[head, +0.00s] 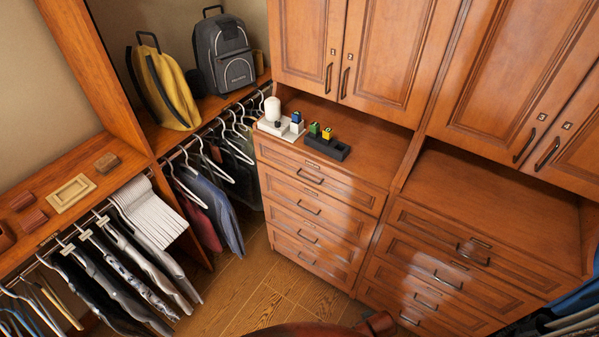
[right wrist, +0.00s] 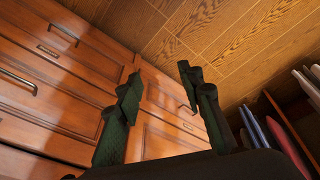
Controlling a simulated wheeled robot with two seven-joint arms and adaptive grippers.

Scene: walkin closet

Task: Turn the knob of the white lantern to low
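A small white assembly on the counter of the middle drawer unit looks like the white lantern (head: 273,111). It has an upright white cylinder on a low white base (head: 281,129), with a small blue-topped piece (head: 297,117) at its right end. It is too small to make out a knob or its setting. In the right wrist view my right gripper (right wrist: 160,78) is open, its dark green fingers apart with nothing between them. Drawer fronts and the wood floor lie beyond it. The lantern is not in that view. My left gripper is not in view.
A similar dark base (head: 327,147) with green and yellow pieces stands just right of the lantern. Upper cabinets (head: 350,50) overhang the counter. Hanging clothes (head: 130,250) line the left, below bags (head: 225,55) on a shelf. A patch of wood floor (head: 270,295) is clear.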

